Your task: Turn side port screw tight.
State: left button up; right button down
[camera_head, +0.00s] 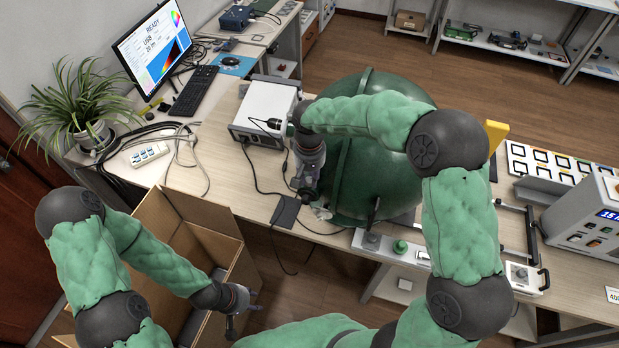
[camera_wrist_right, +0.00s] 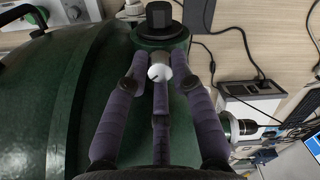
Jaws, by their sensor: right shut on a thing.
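The dark green sphere (camera_head: 355,165) stands on the table in the middle of the head view. Its curved wall (camera_wrist_right: 90,80) fills the left of the right wrist view. The finger contact is partly hidden. My left gripper (camera_head: 246,312) hangs low, empty, with fingers spread, by the cardboard box, away from the sphere.
The open cardboard box (camera_head: 205,228) stands at lower left. A white instrument box (camera_head: 265,108) sits left of the sphere, with cables around it. A green knob (camera_head: 400,247) on a small plate is in front. A meter box (camera_head: 590,218) stands at right.

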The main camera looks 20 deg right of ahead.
aim_at(309, 179)
dwell(0.4)
jog(key=c, duration=1.3)
grip_release()
notch_tip(309, 179, up, 12)
